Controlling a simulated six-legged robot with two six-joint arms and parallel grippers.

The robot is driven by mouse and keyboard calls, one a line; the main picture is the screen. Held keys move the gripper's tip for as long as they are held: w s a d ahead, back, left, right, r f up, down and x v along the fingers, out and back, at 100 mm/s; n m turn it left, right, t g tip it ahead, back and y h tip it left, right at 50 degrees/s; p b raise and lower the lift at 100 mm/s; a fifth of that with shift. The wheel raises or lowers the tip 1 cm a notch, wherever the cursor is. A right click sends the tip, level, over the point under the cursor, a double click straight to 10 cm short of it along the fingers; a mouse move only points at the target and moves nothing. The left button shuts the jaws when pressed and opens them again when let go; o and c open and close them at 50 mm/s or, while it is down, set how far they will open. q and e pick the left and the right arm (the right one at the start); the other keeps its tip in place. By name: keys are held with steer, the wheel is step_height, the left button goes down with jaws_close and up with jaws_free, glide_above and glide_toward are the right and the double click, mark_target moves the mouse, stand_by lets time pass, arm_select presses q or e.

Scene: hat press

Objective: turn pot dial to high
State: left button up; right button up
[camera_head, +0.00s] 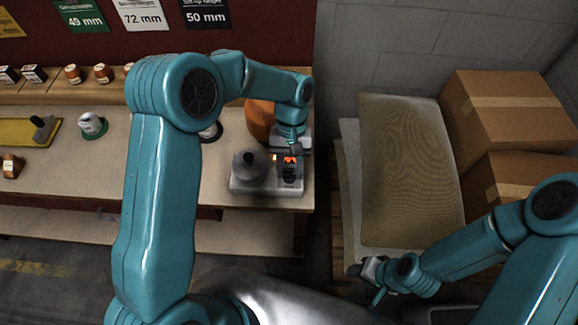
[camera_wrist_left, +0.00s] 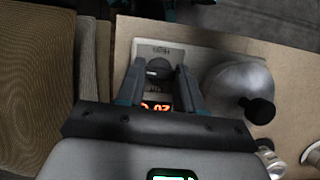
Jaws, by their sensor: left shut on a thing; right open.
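The pot (camera_head: 246,172) is a round grey vessel with a dark lid knob, on a pale base (camera_head: 262,189) at the bench's right end. It also shows in the left wrist view (camera_wrist_left: 228,88). The base carries a lit orange display (camera_head: 290,160). The dark round dial (camera_wrist_left: 157,69) sits on the base between the fingers of my left gripper (camera_wrist_left: 158,72), which is shut on it. In the head view my left gripper (camera_head: 291,147) partly hides the dial area. My right gripper (camera_head: 372,276) is open and empty, low and right of the bench.
An orange cylinder (camera_head: 260,118) stands behind the pot. A white and green item (camera_head: 92,125) and a yellow tray (camera_head: 22,134) lie on the left of the bench. Cardboard boxes (camera_head: 510,105) and a tan mesh-patterned sheet (camera_head: 405,170) are at the right.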

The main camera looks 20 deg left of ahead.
arm_select(q)
steer(key=m+y, duration=0.1)
steer(key=m, duration=0.3)
steer(key=shift+d+m+y+b, duration=0.15)
steer(key=shift+m+y+b, duration=0.15)
steer(key=shift+y, duration=0.1)
steer(key=m+y, duration=0.1)
steer(key=m, duration=0.3)
steer(key=shift+d+m+t+y+b, duration=0.15)
steer(key=shift+m+t+y+b, duration=0.15)
steer(key=shift+y+b, duration=0.1)
steer(key=m+t+y, duration=0.1)
steer(key=m, duration=0.3)
steer(key=shift+s+m+b, duration=0.15)
steer(key=shift+m+b, duration=0.15)
steer(key=shift+b, duration=0.05)
steer(key=shift+d+m+t+y, duration=0.1)
steer(key=shift+m+t+y, duration=0.5)
steer(key=shift+m, duration=1.2)
steer(key=shift+b, duration=0.3)
steer(key=o, duration=1)
steer(key=shift+s, duration=0.1)
steer(key=shift+o, duration=0.2)
steer(key=shift+r, duration=0.1)
steer(key=v, duration=1.6)
steer(key=shift+s+r, duration=0.15)
steer(key=shift+s, duration=0.1)
